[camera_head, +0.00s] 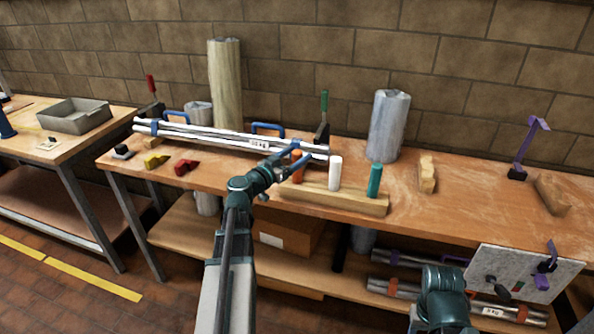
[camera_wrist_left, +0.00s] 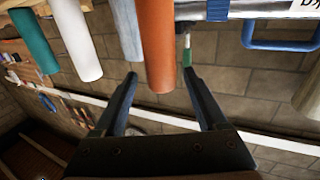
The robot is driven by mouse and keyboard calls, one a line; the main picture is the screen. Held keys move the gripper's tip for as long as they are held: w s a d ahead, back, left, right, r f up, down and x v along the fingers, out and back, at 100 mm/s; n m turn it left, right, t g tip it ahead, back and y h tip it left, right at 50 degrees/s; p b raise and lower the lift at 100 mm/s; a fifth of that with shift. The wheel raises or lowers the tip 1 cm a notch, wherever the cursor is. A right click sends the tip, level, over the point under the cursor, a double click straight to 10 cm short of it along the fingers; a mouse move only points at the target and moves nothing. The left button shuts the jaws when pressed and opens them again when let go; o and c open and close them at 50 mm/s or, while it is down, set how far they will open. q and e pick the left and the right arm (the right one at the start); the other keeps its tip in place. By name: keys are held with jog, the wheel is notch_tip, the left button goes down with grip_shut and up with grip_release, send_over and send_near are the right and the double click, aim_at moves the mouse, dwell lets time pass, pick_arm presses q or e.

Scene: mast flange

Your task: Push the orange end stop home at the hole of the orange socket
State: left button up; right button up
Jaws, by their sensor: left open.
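An orange cylinder (camera_head: 298,174), which looks like the end stop, stands at the left end of a wooden block (camera_head: 345,201) on the bench. In the left wrist view the orange cylinder (camera_wrist_left: 158,50) lies between and beyond the fingertips, with a gap on both sides. My left gripper (camera_head: 294,160) is open at the cylinder and partly covers it in the head view; its two fingers also show in the left wrist view (camera_wrist_left: 158,82). I cannot make out an orange socket or its hole. My right gripper is not in view.
A white cylinder (camera_head: 335,173) and a green cylinder (camera_head: 374,180) stand on the same block. Behind lies a strapped bundle of pale tubes (camera_head: 220,138). Red (camera_head: 186,167) and yellow (camera_head: 155,161) pieces lie to the left.

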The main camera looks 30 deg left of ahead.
pick_arm(q)
jog(key=w, duration=0.4)
jog(key=shift+d, duration=0.2)
grip_shut()
dwell(1.2)
